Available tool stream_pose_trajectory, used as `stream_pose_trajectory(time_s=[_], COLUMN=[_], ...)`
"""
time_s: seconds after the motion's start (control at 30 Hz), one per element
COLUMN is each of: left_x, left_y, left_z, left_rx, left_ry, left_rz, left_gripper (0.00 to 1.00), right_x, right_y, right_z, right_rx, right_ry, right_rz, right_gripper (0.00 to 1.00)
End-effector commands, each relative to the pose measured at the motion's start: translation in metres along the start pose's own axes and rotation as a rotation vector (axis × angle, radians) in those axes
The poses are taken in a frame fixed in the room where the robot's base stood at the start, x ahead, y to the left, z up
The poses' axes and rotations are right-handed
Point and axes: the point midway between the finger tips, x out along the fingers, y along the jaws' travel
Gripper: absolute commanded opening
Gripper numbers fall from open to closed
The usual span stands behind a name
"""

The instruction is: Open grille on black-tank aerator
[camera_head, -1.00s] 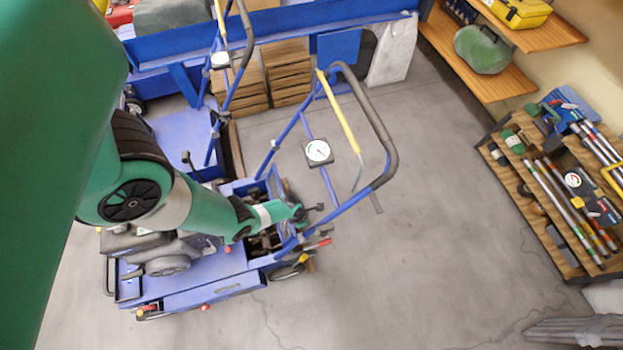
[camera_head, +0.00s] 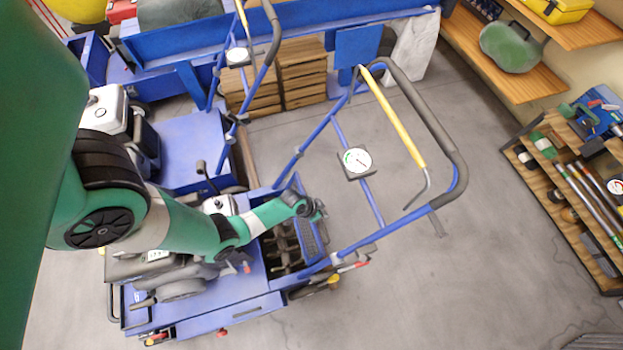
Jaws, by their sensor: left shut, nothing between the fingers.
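The near blue aerator (camera_head: 225,318) has a dark engine and tank area (camera_head: 135,268), partly hidden by my left arm. Its tine bay (camera_head: 281,248) is uncovered, with several dark tines showing. A blue slotted panel, which looks like the grille (camera_head: 311,240), stands tilted at the right side of this bay, below the handle frame. My left gripper (camera_head: 319,211) is shut and empty, just above the panel's upper end. I cannot tell whether it touches the panel. My right gripper is not in view.
The aerator's looped handle (camera_head: 430,125) with a yellow lever (camera_head: 392,115) and a gauge (camera_head: 357,161) rises to the right of my gripper. A second blue aerator with a white tank (camera_head: 105,107) stands behind. A tool rack (camera_head: 570,215) is at right. Floor between is clear.

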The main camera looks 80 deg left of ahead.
Motion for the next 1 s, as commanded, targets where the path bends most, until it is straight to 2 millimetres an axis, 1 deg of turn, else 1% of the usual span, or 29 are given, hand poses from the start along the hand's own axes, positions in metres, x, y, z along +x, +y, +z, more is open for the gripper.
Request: stream_pose_trajectory(time_s=[0.03,0.13,0.27,0.37,0.47,0.8,0.87,0.93,1.0], left_x=[0.003,0.002,0.002,0.008,0.022,0.098,0.11,0.093,0.085], left_y=[0.002,0.004,0.004,0.004,0.004,0.004,0.004,0.003,0.001], left_z=[-0.001,-0.004,-0.005,-0.004,-0.003,-0.002,-0.003,0.002,0.011], left_rx=[0.084,0.196,0.222,0.221,0.22,0.219,0.219,0.216,0.215], left_ry=[0.008,0.016,0.018,0.017,0.016,0.016,0.017,0.014,0.015], left_rz=[0.004,0.007,0.007,0.007,0.007,0.007,0.007,0.006,0.006], left_gripper=[0.0,0.0,0.0,0.0,0.0,0.0,0.0,0.0,0.0], right_x=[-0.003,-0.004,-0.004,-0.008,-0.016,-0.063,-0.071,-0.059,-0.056], right_y=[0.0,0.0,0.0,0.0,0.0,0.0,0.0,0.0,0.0], right_z=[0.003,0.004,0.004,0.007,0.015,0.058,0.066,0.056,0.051], right_rx=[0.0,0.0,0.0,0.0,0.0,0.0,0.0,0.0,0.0], right_ry=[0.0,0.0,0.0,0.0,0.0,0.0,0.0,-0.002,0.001], right_rz=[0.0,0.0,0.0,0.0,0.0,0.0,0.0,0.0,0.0], right_gripper=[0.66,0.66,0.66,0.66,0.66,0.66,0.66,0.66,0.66])
